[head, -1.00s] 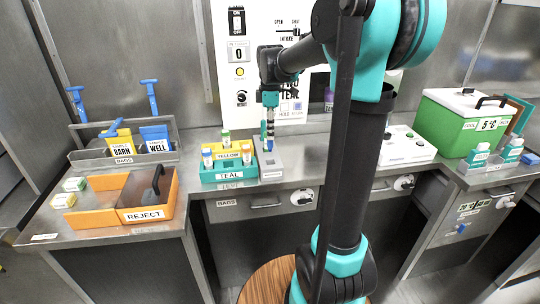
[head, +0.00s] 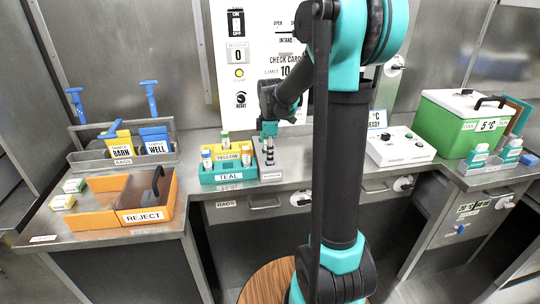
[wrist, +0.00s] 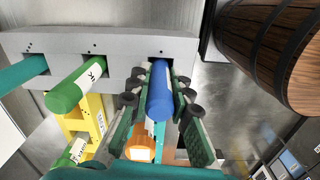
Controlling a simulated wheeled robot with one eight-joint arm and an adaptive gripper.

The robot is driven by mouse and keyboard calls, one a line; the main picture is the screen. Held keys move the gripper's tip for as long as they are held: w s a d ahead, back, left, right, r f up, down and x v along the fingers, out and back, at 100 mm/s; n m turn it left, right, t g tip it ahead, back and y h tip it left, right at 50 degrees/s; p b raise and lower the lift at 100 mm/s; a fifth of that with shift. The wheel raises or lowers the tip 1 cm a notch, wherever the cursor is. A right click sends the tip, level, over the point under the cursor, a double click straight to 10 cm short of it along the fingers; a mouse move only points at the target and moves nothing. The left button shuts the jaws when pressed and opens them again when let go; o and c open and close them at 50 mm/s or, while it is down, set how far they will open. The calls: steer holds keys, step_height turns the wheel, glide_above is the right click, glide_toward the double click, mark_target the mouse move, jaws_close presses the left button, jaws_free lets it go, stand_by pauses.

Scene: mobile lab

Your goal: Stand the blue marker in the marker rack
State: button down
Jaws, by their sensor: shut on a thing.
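The blue marker (wrist: 163,92) is between the pads of my gripper (wrist: 160,98) in the wrist view. Its far end meets the grey marker rack (wrist: 115,45) at the rack's right-hand place. I cannot tell how deep it sits. A green marker (wrist: 72,88) and a teal marker (wrist: 22,76) stand in the rack's other places. In the head view my gripper (head: 268,150) points down right over the small grey rack (head: 271,174). It hides most of the marker there.
The teal and yellow tray (head: 222,175) with capped vials stands close left of the rack. Further left are the orange reject bin (head: 150,216) and the grey bag holder (head: 90,158). A white device (head: 400,150) and a green cooler (head: 455,125) stand right.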

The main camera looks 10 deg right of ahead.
steer(key=c, duration=1.4)
jaws_free()
step_height(320, 180, up, 12)
steer(key=shift+f, duration=0.25)
steer(key=shift+s+r, duration=0.1)
steer(key=s+d+f+m+t, duration=0.2)
steer(key=s+f+m, duration=0.6)
steer(key=s, duration=0.3)
steer(key=s+d+f+m+t, duration=0.2)
steer(key=s+f+m, duration=0.6)
steer(key=s+f, duration=0.2)
steer(key=shift+s+f, duration=0.2)
steer(key=shift+s, duration=0.2)
